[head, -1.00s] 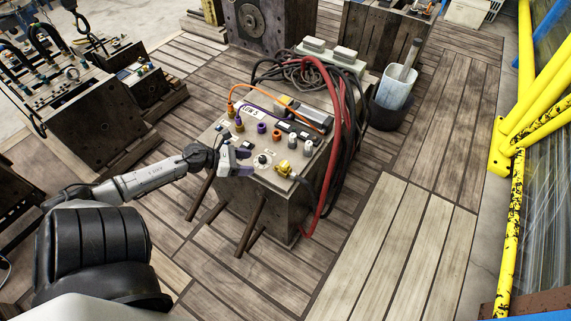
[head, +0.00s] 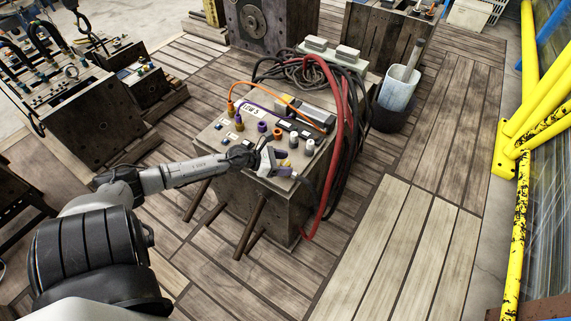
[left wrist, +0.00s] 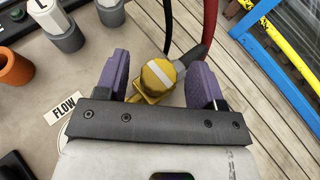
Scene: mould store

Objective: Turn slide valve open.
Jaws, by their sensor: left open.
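A yellow valve knob (left wrist: 158,78) with a white stripe sits near the edge of the block's top in the left wrist view. In the head view only a little of the yellow valve (head: 286,163) shows past my gripper. My left gripper (left wrist: 161,65) is open, with one purple finger on each side of the knob and visible gaps to it. In the head view the left gripper (head: 276,160) is over the near right part of the panel. Which way the valve is turned I cannot tell for sure. My right gripper is not in view.
The metal mould block (head: 262,202) carries several coloured fittings. An orange fitting (left wrist: 15,68) and a FLOW label (left wrist: 64,108) are left of the valve. Red hoses (head: 338,165) and black cables hang at the block's right side. Metal rods stick out in front. A bucket (head: 388,115) stands behind right.

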